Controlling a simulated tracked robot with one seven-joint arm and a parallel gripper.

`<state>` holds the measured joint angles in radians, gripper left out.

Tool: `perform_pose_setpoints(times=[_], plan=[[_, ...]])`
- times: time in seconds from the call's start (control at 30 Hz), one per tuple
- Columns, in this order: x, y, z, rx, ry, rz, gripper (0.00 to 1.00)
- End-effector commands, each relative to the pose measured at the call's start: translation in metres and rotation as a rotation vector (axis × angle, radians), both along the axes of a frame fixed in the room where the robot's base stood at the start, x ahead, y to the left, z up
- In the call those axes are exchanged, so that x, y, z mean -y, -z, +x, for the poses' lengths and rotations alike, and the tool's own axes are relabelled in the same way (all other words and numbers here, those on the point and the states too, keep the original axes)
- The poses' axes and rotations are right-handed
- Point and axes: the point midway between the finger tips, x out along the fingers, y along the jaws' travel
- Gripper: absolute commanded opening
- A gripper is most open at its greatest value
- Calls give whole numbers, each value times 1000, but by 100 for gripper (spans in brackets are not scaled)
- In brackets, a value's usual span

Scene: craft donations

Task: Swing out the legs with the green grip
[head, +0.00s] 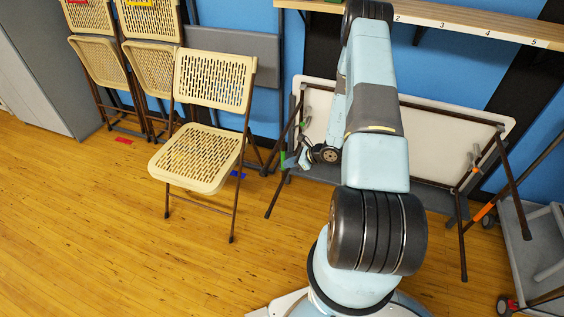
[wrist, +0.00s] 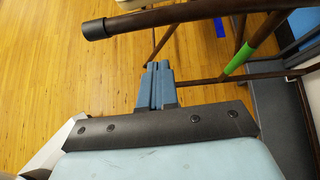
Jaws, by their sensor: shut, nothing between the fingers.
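A folding table (head: 430,125) stands on its long edge against the wall, its pale underside facing out. Brown legs stick out from its left end; the green grip (head: 288,161) is on one of them. In the wrist view the green grip (wrist: 238,58) is right of and beyond my gripper (wrist: 157,68), which is shut and empty, its blue fingers together. A leg with a black foot cap (wrist: 95,29) crosses the top of that view, apart from the fingers. In the head view my arm hides part of the table.
The table's right legs, with an orange grip (head: 484,211), stick out too. A beige folding chair (head: 195,160) stands open on the left, with more chairs behind it. A grey cart (head: 520,250) is at the right. Wood floor (head: 120,240) is clear at front left.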

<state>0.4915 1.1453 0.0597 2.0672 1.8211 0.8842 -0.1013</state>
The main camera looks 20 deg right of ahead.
Motion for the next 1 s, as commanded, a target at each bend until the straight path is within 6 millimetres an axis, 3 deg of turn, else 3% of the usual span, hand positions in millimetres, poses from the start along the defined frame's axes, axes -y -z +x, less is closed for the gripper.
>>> perform_pose_setpoints(times=[0.2,0.5,0.83,1.0], plan=[[30,-30,-22,2,5,-3,0],[56,-54,-44,1,5,-2,0],[60,-62,-48,5,-3,-5,0],[52,-93,-40,48,-79,-33,0]])
